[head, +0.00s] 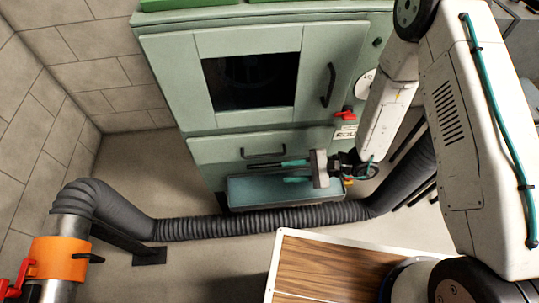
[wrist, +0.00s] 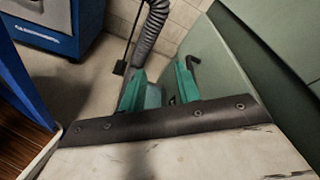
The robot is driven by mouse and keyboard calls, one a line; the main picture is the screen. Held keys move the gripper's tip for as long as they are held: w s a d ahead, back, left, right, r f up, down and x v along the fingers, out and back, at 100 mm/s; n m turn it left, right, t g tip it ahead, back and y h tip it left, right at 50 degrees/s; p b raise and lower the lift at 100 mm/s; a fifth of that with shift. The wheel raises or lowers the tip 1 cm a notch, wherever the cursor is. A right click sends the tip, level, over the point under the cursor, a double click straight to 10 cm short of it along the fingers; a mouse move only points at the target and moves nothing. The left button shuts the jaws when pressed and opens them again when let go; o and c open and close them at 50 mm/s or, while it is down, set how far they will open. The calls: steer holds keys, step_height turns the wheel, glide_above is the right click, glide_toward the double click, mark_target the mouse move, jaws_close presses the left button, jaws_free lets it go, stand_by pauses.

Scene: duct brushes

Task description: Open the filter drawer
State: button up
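The filter drawer appears to be the pale green drawer front (head: 212,150) under the windowed door of the cabinet, and I see no gap around it. Its dark bar handle (head: 264,154) is in the middle of the front. My gripper (head: 268,173) is just below and to the right of the handle, with its teal fingers pointing left. In the wrist view my gripper (wrist: 160,88) has its two fingers apart with nothing clearly between them. A dark hooked handle end (wrist: 194,64) shows beside the right finger. Contact with the handle cannot be told.
A blue-green box-like surface (head: 245,192) sits low under the gripper. A ribbed grey duct (head: 260,222) crosses the floor in front of the cabinet. An orange collar (head: 60,258) is at the left. The cabinet door (head: 345,60) has its own upright handle. A wood-topped surface (head: 325,268) is near.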

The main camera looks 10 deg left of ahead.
mark_target(270, 156)
steer(key=w+f+t, duration=0.1)
steer(key=w+t, duration=0.3)
steer(key=w, duration=0.2)
steer(key=shift+n, duration=0.3)
steer(key=x, duration=0.8)
steer(key=shift+s+a, duration=0.2)
steer(key=shift+c, duration=0.3)
jaws_close()
